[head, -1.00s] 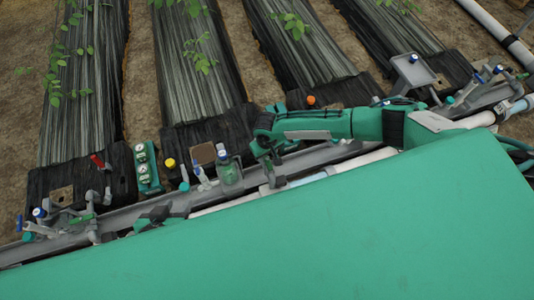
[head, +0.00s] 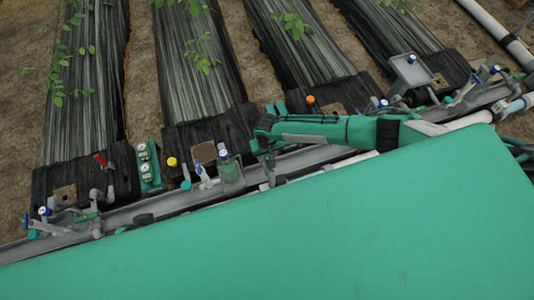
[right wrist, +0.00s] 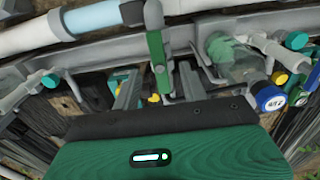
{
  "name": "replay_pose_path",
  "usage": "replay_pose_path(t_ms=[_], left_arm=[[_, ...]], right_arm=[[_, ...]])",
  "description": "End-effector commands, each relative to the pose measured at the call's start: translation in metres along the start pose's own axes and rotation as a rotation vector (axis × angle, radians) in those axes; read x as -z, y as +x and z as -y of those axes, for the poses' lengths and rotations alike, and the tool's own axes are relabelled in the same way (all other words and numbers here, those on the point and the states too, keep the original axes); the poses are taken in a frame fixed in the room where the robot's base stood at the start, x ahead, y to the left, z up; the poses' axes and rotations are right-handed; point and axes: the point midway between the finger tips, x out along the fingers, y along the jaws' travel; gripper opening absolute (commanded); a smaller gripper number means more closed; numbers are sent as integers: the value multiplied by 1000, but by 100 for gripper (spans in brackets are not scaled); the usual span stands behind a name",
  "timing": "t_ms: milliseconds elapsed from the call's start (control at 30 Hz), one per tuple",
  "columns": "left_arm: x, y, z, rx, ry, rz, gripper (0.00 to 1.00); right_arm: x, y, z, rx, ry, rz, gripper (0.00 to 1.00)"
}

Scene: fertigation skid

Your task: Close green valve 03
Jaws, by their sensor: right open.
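A green valve lever (right wrist: 157,58) hangs from a grey pipe fitting in the right wrist view. My right gripper (right wrist: 157,90) is open, with one grey finger on each side of the lever. The lever appears between the fingers, and I cannot tell whether either finger touches it. No number is readable on it. In the head view my right gripper (head: 268,168) reaches down to the pipe rail, and the arm hides the lever there. My left gripper's jaws do not show; a small dark piece near the lower left may be part of that arm.
A clear green-tinted filter bowl (right wrist: 232,62) and a blue-capped part (right wrist: 270,98) stand close right of the fingers. A grey rail (head: 185,198) carries pipes and other fittings. A green gauge panel (head: 148,166) and a red-handled valve (head: 100,161) are farther left.

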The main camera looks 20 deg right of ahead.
Motion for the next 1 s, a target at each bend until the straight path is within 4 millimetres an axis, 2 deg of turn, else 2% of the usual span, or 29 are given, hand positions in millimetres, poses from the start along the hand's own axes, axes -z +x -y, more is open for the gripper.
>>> replay_pose_path(t_ms=[600, 867, 900, 1000], left_arm=[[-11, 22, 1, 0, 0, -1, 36], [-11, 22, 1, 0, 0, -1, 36], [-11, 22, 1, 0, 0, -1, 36], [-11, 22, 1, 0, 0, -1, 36]], right_arm=[[0, 43, 0, 0, 0, 1, 44], [0, 45, 0, 0, -1, 0, 44], [0, 45, 0, 0, -1, 0, 42], [0, 44, 0, 0, -1, 0, 22]])
